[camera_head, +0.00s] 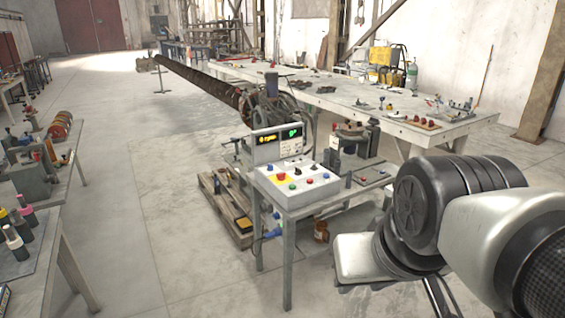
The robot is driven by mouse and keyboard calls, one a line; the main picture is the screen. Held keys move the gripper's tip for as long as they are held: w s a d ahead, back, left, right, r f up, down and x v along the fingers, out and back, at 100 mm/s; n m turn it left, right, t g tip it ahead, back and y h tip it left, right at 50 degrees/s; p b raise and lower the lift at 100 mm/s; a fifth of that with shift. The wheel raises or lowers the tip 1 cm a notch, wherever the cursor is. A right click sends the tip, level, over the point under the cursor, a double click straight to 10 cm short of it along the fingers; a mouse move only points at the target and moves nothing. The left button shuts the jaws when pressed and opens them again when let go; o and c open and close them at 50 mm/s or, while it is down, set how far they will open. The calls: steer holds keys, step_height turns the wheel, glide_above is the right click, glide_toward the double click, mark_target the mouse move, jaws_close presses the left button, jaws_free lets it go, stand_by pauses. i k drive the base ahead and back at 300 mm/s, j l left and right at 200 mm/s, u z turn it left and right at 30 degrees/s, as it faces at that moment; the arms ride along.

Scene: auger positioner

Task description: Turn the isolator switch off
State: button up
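A control box (320,193) with a sloped panel stands on a small grey metal table (287,262) in the middle of the view. A red knob on a yellow plate (281,177) sits at the panel's left; it looks like the isolator switch, but its handle's position is too small to tell. Several coloured buttons and small black knobs share the panel. A display unit (278,146) with lit yellow and green readouts stands behind the panel. My arm's large dark and white links fill the lower right, to the right of the table. My gripper's fingers are not visible.
A long auger (200,82) runs away behind the control box. A large workbench (400,112) with tools stands behind at right. A wooden pallet (222,208) lies left of the small table. Benches with tools line the left edge. The floor (150,200) between is clear.

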mark_target(281, 177)
steer(key=i+u, duration=0.1)
steer(key=i, duration=0.4)
steer(key=i+u, duration=0.1)
steer(key=i, duration=0.4)
steer(key=i+l+u, duration=0.15)
steer(key=i, duration=0.3)
steer(key=i+l+u, duration=0.1)
steer(key=i, duration=0.4)
steer(key=i+l+u, duration=0.1)
steer(key=i+l, duration=0.15)
steer(key=i, duration=0.25)
